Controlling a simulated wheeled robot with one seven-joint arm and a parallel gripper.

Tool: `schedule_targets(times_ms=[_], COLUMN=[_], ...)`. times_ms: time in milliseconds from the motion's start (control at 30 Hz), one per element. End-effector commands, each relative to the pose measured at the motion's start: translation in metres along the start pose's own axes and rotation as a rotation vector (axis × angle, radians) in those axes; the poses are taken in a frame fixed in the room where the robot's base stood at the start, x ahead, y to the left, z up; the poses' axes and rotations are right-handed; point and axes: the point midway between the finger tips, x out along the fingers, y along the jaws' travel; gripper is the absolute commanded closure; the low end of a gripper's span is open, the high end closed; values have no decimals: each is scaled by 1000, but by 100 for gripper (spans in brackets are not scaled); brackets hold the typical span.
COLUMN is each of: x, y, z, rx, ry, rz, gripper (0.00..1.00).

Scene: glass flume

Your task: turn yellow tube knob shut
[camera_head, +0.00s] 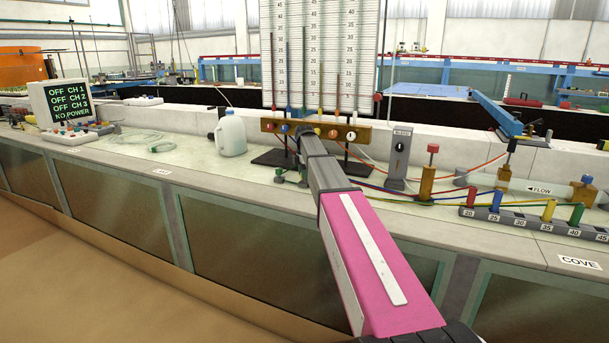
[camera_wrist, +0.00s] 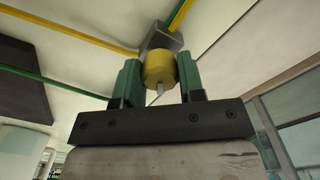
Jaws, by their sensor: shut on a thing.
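The yellow tube knob (camera_wrist: 158,69) is in the middle of the wrist view, on a grey block (camera_wrist: 160,38) with a yellow tube (camera_wrist: 72,33) running to it. My gripper (camera_wrist: 159,80) has its two green fingers on either side of the knob and is shut on it. A small pale pointer (camera_wrist: 160,90) sticks out from the knob. In the head view my pink and grey arm reaches toward the bench, and I cannot make out the knob there. The brass manifold bar (camera_head: 347,131) with several knobs stands behind the arm's far end.
A green tube (camera_wrist: 60,80) runs beside the block in the wrist view. In the head view, a white jug (camera_head: 231,136) stands left of the manifold. A grey bleed valve post (camera_head: 399,157) and a rack of coloured clamps (camera_head: 522,218) are to the right.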

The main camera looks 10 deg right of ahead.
Motion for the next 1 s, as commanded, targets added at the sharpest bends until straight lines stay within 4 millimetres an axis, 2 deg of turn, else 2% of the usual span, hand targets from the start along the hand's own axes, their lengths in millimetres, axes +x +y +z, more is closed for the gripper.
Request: schedule_targets(times_ms=[500,533,567,600,867,1000], x=[-1,-1,-1,-1,-1,-11], y=[1,1,1,1,0,1], z=[0,0,0,0,0,0], rx=[-18,-17,-17,-17,-16,-16], ry=[0,0,0,0,0,0], rz=[2,2,2,1,1,2], gripper=[88,54,44,39,39,39])
